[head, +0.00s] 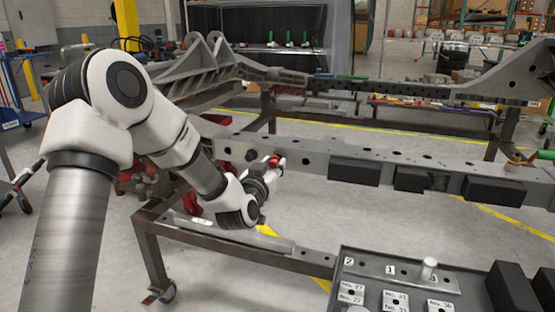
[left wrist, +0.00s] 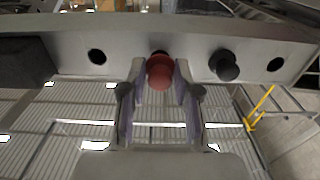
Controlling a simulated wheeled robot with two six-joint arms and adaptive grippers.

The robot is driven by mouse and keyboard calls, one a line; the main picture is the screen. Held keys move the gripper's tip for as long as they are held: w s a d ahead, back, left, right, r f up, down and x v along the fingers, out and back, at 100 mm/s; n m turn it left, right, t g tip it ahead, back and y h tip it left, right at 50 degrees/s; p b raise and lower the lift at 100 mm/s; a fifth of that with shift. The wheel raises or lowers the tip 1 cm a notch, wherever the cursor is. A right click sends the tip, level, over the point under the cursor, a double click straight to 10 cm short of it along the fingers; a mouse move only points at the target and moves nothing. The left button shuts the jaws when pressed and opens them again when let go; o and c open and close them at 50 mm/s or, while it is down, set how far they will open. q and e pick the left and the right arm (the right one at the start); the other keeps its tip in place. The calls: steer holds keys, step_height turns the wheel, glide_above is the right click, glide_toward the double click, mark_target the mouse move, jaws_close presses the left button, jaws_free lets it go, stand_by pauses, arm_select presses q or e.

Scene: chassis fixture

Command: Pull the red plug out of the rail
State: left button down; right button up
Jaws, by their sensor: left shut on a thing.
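The red plug (left wrist: 160,72) is at the face of the grey rail (left wrist: 190,38) in the left wrist view, between my left gripper's fingertips. A dark spot shows just behind its head; I cannot tell how deep the plug sits. In the head view the red plug (head: 275,161) shows as a small red spot at the rail (head: 310,150). My left gripper (head: 270,170) is shut on the plug there; it also fills the lower middle of the left wrist view (left wrist: 159,75). My right gripper is not in view.
A black plug (left wrist: 224,65) sticks out of the rail beside the red one, with open holes (left wrist: 97,57) farther along. Black blocks (head: 354,171) are on the rail's face. A tray (head: 340,262) with numbered labels stands at the front right. A steel frame (head: 165,225) supports the rail.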

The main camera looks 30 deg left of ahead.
mark_target(272, 166)
arm_select(q)
steer(key=shift+v, duration=1.6)
